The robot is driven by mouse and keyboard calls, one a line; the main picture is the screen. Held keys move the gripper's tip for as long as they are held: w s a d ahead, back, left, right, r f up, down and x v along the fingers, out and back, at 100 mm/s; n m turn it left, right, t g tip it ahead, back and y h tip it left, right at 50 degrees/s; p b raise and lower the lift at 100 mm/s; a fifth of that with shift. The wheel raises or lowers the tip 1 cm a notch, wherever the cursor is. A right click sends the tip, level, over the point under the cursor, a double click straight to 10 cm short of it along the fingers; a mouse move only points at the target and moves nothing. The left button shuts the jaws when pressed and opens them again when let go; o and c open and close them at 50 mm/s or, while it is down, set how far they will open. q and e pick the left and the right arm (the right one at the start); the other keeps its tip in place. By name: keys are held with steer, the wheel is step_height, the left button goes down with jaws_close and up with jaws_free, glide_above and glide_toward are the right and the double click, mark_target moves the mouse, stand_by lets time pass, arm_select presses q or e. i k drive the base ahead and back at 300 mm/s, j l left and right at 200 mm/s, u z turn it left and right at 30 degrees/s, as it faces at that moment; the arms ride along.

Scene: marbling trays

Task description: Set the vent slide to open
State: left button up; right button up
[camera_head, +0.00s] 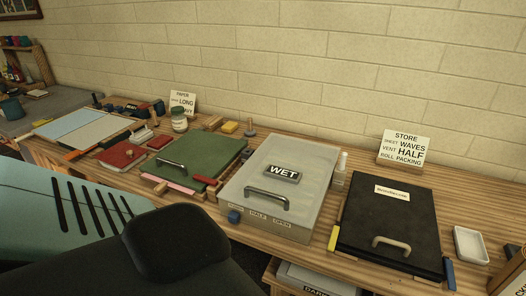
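The vent slide is a small blue knob (234,216) on the front face of a grey lidded box (232,189) marked WET. The knob sits at the left end of a strip of position labels. To its right, the labels HALF and OPEN (281,223) are uncovered, with OPEN furthest right. Any label behind the knob is hidden. The box lid is down and has a grey bar handle (267,198). Neither of my grippers shows in this view, and nothing touches the knob.
A card (405,148) at the wall reads STORE, with VENT HALF among its lines. A black case (352,213) stands right of the box, a white dish (470,246) beyond it. A green-topped case (212,143) stands left. Below the bench is another box (318,278).

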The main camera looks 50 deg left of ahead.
mark_target(235, 217)
steer(key=k+u, duration=0.1)
steer(key=u, duration=1.15)
